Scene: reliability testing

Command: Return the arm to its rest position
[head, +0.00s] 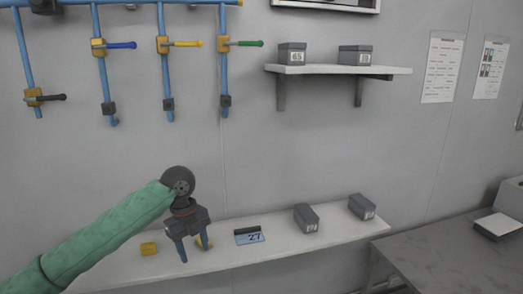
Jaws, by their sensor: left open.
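My left arm, in a green sleeve, comes in from the lower left of the head view. Its left gripper (192,252) points down over the white lower shelf (345,234), with its two blue fingers apart. A yellow piece (203,241) shows at the right finger, partly hidden; I cannot tell whether they touch. Another yellow block (149,248) lies on the shelf left of the gripper. My right gripper is not in view.
A card marked 27 (249,236) and grey boxes (306,218) and (362,206) sit on the lower shelf. An upper shelf (338,70) holds two grey boxes. Blue pipes with colored valve handles (165,65) hang on the left wall. A grey table (450,260) stands at right.

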